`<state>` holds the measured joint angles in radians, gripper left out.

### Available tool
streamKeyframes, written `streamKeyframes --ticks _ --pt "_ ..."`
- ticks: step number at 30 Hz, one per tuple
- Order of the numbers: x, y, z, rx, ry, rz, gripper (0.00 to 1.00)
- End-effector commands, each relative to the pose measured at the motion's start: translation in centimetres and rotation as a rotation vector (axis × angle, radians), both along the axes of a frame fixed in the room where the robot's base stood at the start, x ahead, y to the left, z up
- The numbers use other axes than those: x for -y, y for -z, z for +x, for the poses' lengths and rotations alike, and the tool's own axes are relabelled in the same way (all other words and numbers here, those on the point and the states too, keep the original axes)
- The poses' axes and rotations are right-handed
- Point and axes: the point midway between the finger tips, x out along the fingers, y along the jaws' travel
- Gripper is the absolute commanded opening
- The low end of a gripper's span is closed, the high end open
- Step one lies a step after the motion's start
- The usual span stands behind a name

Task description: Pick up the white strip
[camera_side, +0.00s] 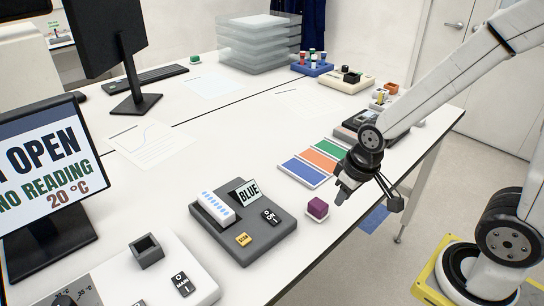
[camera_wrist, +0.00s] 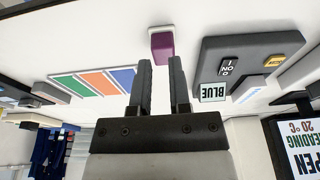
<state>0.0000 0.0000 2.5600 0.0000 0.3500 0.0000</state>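The white strip (camera_side: 216,205) has a row of small blue marks along it. It rests in a raised holder at the left of the grey cycler (camera_side: 262,246), beside the BLUE sign (camera_side: 247,192). In the wrist view, part of the strip (camera_wrist: 252,93) shows at the right, beside the upside-down BLUE sign. My gripper (camera_side: 346,188) is above the table's right side, near the colour panels and well to the right of the strip. In the wrist view my gripper (camera_wrist: 161,66) has its two fingers apart with nothing between them.
A purple block (camera_side: 317,208) stands between my gripper and the grey cycler. Green, orange and blue panels (camera_side: 311,164) lie behind it. A white device (camera_side: 205,284) with a square dark holder (camera_side: 146,251) is at the front. A monitor (camera_side: 50,170) stands at left. The table's middle is mostly clear.

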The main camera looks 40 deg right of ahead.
Motion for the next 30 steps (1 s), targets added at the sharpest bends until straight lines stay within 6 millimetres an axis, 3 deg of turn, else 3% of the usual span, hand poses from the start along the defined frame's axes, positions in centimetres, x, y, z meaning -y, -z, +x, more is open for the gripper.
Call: streamKeyframes --ticks 1,6,20,30 --pt "0.0 0.0 0.0 0.0 0.0 0.0 0.41" --pt "0.0 0.0 0.0 0.0 0.0 0.0 0.94" --pt "-0.1 0.2 -0.1 -0.015 -0.042 -0.019 0.94" --pt "-0.1 1.6 -0.6 -0.13 -0.383 -0.195 0.94"
